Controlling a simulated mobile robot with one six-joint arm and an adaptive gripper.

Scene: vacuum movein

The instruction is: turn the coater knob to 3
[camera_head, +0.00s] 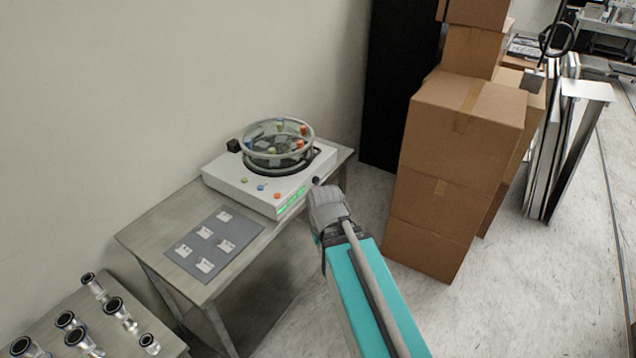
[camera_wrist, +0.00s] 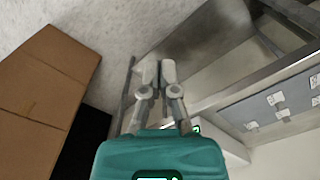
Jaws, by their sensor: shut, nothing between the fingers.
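The coater (camera_head: 235,186) is a white box on a grey table, with a clear round chamber on top holding small coloured pieces. My gripper (camera_wrist: 157,72) is shut and empty. In the head view my gripper (camera_head: 327,203) is just in front of and below the knob; its fingertips are hard to make out. In the wrist view part of the coater (camera_wrist: 222,150) shows at lower right; the knob is not visible there.
The table (camera_head: 150,226) carries a grey mat (camera_head: 184,246) with several small chips. Stacked cardboard boxes (camera_head: 437,185) stand right of my arm, with a black cabinet (camera_head: 390,80) behind. Metal fittings (camera_head: 118,311) lie on another table at lower left. Open floor lies between table and boxes.

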